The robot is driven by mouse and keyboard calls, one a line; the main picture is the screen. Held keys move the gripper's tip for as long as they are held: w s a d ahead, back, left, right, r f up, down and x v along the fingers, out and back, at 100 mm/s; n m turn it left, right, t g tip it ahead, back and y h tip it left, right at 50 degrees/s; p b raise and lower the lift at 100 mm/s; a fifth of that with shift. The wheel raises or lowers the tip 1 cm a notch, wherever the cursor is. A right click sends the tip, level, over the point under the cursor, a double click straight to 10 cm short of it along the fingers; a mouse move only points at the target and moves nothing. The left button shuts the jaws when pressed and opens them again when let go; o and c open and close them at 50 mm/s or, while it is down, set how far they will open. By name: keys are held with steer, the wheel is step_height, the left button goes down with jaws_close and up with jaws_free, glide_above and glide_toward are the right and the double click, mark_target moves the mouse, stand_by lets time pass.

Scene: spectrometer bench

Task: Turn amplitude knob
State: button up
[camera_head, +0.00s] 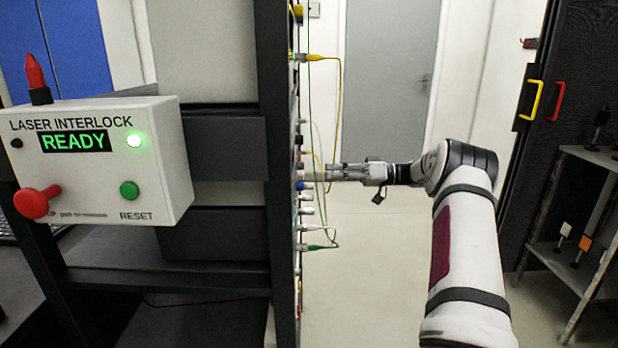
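My gripper (312,174) reaches in from the right, level, with its fingertips close to the front of an instrument rack (297,215). The rack front is seen almost edge-on. Several small knobs and connectors stick out of it, including a blue one (299,186) just below the fingertips. No amplitude label is readable, so I cannot tell which part is the amplitude knob. Cables pass by the fingertips, and I cannot tell whether the fingers touch or hold a knob.
Yellow and green cables (340,95) hang in front of the rack near my gripper. A laser interlock box (95,165) showing READY, with a lit green lamp, is at the left. A metal shelf (575,255) stands at the right. The floor (370,270) between is clear.

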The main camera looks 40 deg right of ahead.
mark_target(301, 175)
steer(key=x, duration=0.7)
steer(key=shift+b, duration=0.35)
steer(key=shift+c, duration=0.6)
jaws_close()
